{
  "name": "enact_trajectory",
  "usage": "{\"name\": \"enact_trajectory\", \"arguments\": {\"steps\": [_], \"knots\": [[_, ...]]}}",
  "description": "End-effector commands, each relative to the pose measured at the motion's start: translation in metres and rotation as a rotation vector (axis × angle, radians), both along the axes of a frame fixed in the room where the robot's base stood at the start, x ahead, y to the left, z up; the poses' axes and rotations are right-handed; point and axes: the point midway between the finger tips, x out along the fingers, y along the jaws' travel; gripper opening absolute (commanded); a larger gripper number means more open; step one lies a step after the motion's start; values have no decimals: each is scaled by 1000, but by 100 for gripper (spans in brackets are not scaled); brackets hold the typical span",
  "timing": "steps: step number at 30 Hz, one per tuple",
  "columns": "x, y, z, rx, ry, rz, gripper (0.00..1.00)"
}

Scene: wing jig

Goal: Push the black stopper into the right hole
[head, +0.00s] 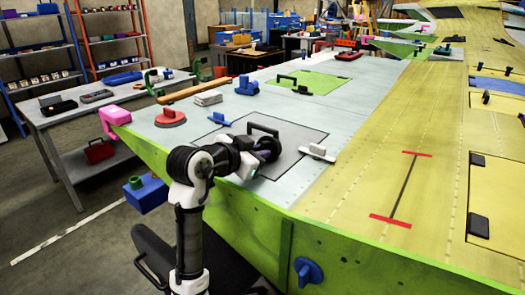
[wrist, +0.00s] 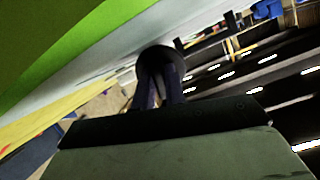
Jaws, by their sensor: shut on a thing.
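My gripper (head: 258,154) is over the wing's near-left part, above a grey panel. In the wrist view its two dark purple fingers (wrist: 160,85) are shut on a round black stopper (wrist: 161,57). The stopper also shows as a dark disc in the head view (head: 269,147). It is held apart from the wing's green front face (head: 330,235). Small dark holes (head: 345,260) show low on that face, to the right of a blue knob (head: 307,270). I cannot tell which one is the right hole.
The grey panel (head: 225,150) has a black handle. A white-handled part (head: 318,152), a red disc (head: 171,118) and a blue block (head: 219,119) lie on the wing. A pink clamp (head: 113,121) grips its left corner. Open floor lies to the left.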

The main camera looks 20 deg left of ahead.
Motion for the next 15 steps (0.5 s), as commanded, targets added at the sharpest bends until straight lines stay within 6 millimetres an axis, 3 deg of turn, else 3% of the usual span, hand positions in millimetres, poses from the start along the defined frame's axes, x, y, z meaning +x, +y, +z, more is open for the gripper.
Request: {"name": "enact_trajectory", "arguments": {"steps": [7, 15], "knots": [[0, 0, 4, 0, 0, 0, 0], [0, 0, 26, 1, -2, 0, 0]]}}
